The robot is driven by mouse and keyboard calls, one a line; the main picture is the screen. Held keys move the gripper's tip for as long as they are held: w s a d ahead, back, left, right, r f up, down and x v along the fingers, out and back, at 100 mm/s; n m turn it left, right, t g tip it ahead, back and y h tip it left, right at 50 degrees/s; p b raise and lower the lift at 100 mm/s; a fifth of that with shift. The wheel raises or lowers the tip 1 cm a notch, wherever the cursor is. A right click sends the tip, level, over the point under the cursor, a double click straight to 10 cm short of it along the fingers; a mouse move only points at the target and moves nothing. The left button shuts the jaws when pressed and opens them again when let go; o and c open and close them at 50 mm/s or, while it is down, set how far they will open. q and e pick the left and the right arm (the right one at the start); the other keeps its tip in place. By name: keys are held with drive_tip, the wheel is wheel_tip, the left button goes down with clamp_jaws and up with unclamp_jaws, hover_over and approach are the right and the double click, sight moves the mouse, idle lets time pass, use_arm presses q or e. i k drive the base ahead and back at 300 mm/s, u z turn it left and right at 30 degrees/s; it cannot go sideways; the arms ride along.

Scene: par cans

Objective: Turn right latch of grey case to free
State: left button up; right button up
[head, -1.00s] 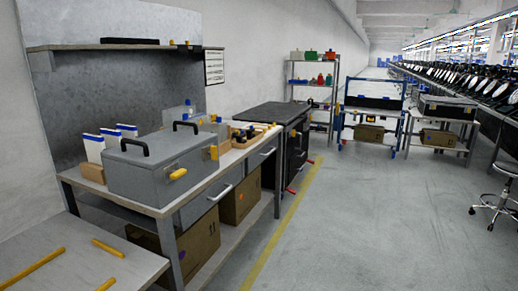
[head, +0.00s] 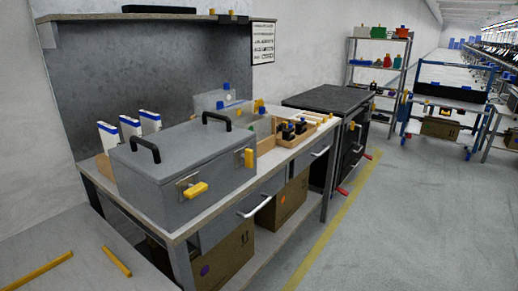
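The grey case (head: 168,159) stands shut on the workbench (head: 175,237) and has two black handles on its lid. Its front carries two yellow latches. The right latch (head: 249,158) stands roughly upright on its plate near the right end of the front. The left latch (head: 194,190) sticks out sideways, pointing right and slightly up. Neither of my grippers is in the head view, and nothing touches the case or its latches.
White boxes with blue tops (head: 151,122) stand behind the case. A wooden tray (head: 267,142) with small dark items is to its right. A table (head: 52,245) with yellow bars is at the lower left. The floor (head: 400,215) at right is clear.

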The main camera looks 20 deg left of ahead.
sight(248, 156)
drive_tip(key=u, duration=0.7)
drive_tip(key=i, duration=0.95)
drive_tip(key=u, duration=0.85)
